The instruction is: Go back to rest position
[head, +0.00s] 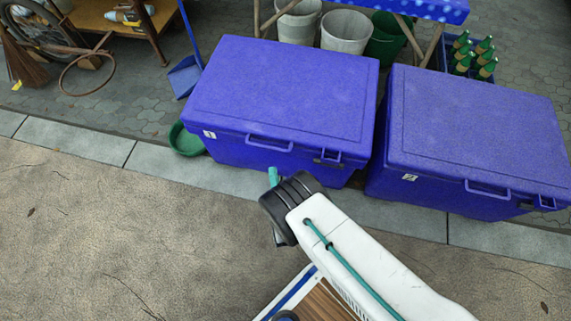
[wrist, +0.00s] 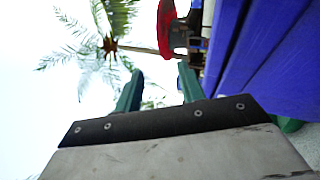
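My arm reaches forward from the bottom right in the head view. My gripper (head: 274,178) is at its far end, in front of the left blue cooler box, with one green finger showing and the rest hidden behind the dark wrist. In the wrist view my gripper (wrist: 160,76) shows two green fingers standing apart, with nothing held between them.
Two closed blue cooler boxes, left (head: 285,95) and right (head: 475,130), stand close beyond my arm. A green bowl (head: 186,139) sits on the ground by the left box. Buckets (head: 346,32) and a bottle crate (head: 444,52) stand behind. Open ground lies left.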

